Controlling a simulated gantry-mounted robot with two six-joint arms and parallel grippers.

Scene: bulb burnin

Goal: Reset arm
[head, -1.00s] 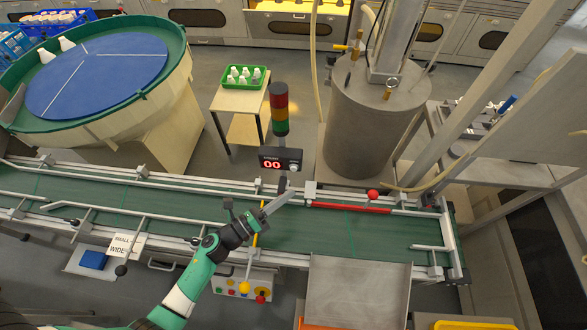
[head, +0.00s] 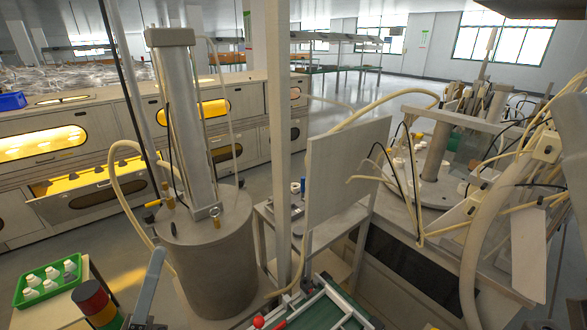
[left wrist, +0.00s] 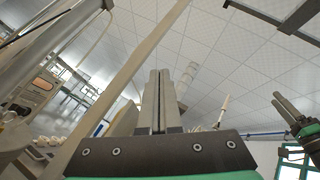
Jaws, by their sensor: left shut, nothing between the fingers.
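My left gripper (head: 154,262) shows at the lower left of the head view, its fingers pointing up beside the signal tower. In the left wrist view its two grey fingers (left wrist: 160,100) are pressed together with nothing between them, pointing toward the ceiling. What looks like my right gripper (left wrist: 287,106) is at the right edge of the left wrist view, also pointing up; its jaw opening is too small to tell. It does not show in the head view.
A steel cylinder tank (head: 208,262) stands behind the left gripper. The signal tower (head: 95,302) and a green tray (head: 20,296) of white bulbs are at lower left. The conveyor end (head: 318,312) is at bottom centre. A hose-covered machine (head: 490,215) fills the right.

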